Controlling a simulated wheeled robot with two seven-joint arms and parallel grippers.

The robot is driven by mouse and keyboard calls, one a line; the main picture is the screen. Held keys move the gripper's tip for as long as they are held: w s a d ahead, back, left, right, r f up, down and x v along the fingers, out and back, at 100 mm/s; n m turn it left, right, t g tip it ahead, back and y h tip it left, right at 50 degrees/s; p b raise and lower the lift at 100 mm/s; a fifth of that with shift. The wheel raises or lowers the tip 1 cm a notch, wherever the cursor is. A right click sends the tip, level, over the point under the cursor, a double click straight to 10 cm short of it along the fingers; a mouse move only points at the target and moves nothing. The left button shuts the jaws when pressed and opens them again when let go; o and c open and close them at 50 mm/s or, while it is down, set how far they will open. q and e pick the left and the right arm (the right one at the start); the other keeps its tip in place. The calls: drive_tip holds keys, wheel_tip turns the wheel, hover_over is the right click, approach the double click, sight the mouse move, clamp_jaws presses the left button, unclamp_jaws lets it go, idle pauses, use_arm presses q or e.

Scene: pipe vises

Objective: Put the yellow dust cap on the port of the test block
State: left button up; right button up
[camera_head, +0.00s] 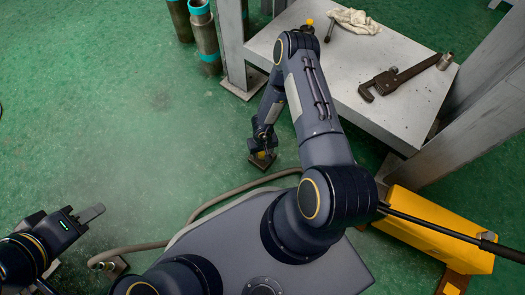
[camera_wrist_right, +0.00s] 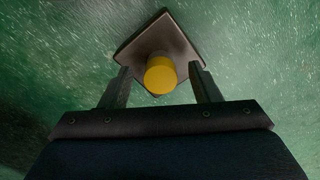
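The yellow dust cap (camera_wrist_right: 160,76) sits over the port of the test block (camera_wrist_right: 137,45) in the right wrist view; the port's metal side shows beside it. In the head view the block (camera_head: 264,162) stands on the floor, and a bit of yellow (camera_head: 261,154) shows on it. My right gripper is open, its fingers (camera_wrist_right: 162,88) apart on either side of the cap, with visible gaps and no contact that I can see. How far it sits above the block is unclear. My left gripper (camera_head: 88,214) is far to the left above bare floor; its finger gap is unclear.
A grey table (camera_head: 425,100) at the upper right bears a pipe wrench (camera_head: 400,76), a cloth (camera_head: 354,21) and a small yellow round thing (camera_head: 309,22). A hose (camera_head: 225,194) runs along the floor before my base. A yellow case (camera_head: 430,225) is at right.

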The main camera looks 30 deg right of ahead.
sight(263, 153)
wheel_tip(263, 153, up, 8)
drive_tip(key=p, duration=0.4)
drive_tip(key=shift+f, duration=0.1)
idle(0.5)
